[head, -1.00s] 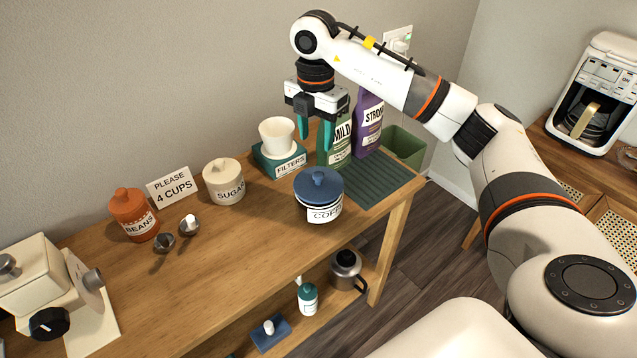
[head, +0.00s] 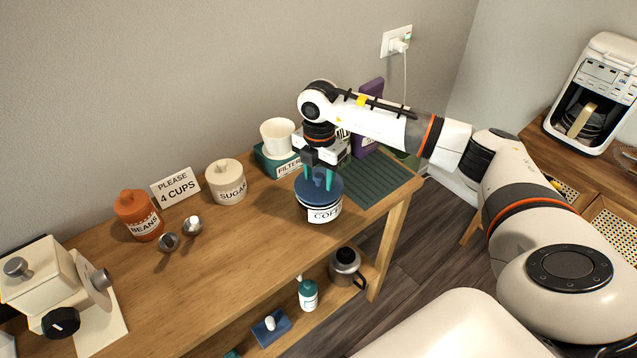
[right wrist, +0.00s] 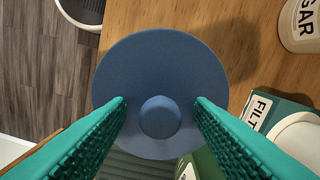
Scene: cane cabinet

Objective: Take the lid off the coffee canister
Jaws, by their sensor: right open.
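My right gripper (head: 319,180) points down over the lid. Its teal fingers are open, one on each side of the knob, with gaps between fingers and knob in the right wrist view. My left gripper is not in view.
A sugar canister (head: 226,182) and a beans canister (head: 138,214) stand left. A green ribbed mat (head: 375,182) lies right. Table is clear in front.

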